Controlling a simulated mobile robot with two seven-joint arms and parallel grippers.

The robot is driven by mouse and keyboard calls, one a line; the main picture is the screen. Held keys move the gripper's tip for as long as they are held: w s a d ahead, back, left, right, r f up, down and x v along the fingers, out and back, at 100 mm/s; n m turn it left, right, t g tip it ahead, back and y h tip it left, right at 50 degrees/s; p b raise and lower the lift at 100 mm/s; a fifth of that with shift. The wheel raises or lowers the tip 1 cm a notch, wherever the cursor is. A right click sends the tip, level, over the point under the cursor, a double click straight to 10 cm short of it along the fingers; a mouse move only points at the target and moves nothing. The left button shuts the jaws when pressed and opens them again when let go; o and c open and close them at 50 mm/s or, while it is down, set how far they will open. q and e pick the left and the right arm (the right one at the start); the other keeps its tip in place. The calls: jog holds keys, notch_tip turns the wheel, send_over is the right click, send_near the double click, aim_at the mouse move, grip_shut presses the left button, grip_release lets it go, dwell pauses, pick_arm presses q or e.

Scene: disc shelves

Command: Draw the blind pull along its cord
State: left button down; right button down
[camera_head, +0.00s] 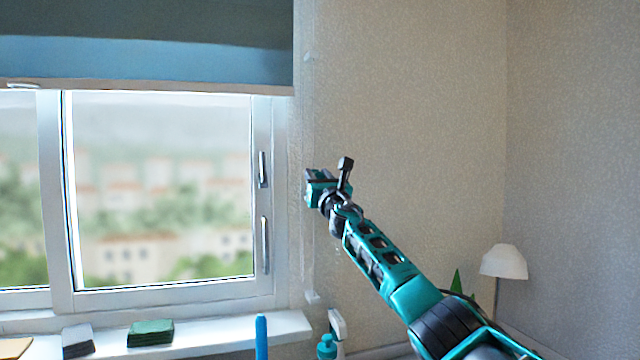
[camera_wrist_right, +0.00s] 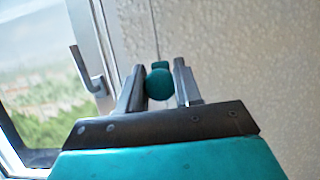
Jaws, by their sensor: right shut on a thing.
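The blind pull is a small teal ball (camera_wrist_right: 159,84) in the right wrist view, with a short teal collar above it. It sits between the two fingers of my right gripper (camera_wrist_right: 160,86), which is shut on it. A thin cord (camera_wrist_right: 153,30) runs up from it along the wall. In the head view my right gripper (camera_head: 312,186) is beside the window frame's right side, and the pull is hidden there. The blue blind (camera_head: 150,60) covers the top of the window, its pale bottom bar (camera_head: 180,88) well above the gripper. My left gripper is not in view.
The window (camera_head: 160,190) has handles (camera_head: 263,170) on its right frame, close to my right gripper. The sill (camera_head: 220,330) holds a green stack (camera_head: 150,333) and a grey one (camera_head: 77,341). A blue upright object (camera_head: 261,335), a spray bottle (camera_head: 337,324) and a lamp (camera_head: 503,262) stand low.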

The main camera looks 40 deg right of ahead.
jog(key=shift+r, duration=0.2)
jog(key=c, duration=0.8)
grip_release()
jog(key=shift+f, duration=0.1)
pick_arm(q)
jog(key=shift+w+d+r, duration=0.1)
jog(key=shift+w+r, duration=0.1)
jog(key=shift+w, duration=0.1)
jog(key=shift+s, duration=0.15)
pick_arm(e)
jog(key=shift+s, duration=0.15)
jog(key=shift+s+p, duration=0.15)
jog(key=shift+p, duration=0.15)
jog(key=shift+s+a+f+p, duration=0.1)
jog(key=shift+s+f+p, duration=0.05)
jog(key=shift+s+p, duration=0.4)
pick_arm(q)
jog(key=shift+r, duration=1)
pick_arm(e)
jog(key=shift+v, duration=5.7)
